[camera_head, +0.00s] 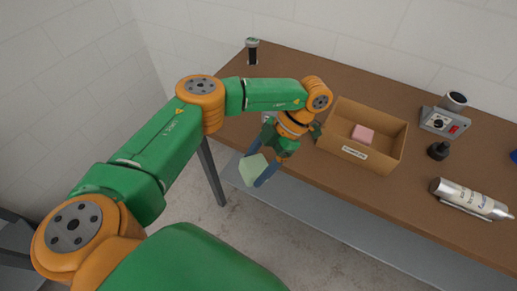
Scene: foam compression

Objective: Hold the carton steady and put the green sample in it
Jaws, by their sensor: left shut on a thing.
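My left gripper (262,168) is shut on the green sample (252,171), a pale green block. It holds the sample in front of the table's front edge, left of the carton and apart from it. The carton (398,162) is an open brown cardboard box with a white label, standing on the brown table. A pink block (363,134) lies inside it. Part of the sample is hidden by the fingers. My right gripper is not in view, and nothing is seen touching the carton on its right side.
The brown table (420,185) runs along the white wall. A dark cylinder (252,52) stands at the far left corner. A grey device (439,122), a black knob-like weight (438,151) and a silver canister (470,198) lie right of the carton. Bare table lies behind the carton.

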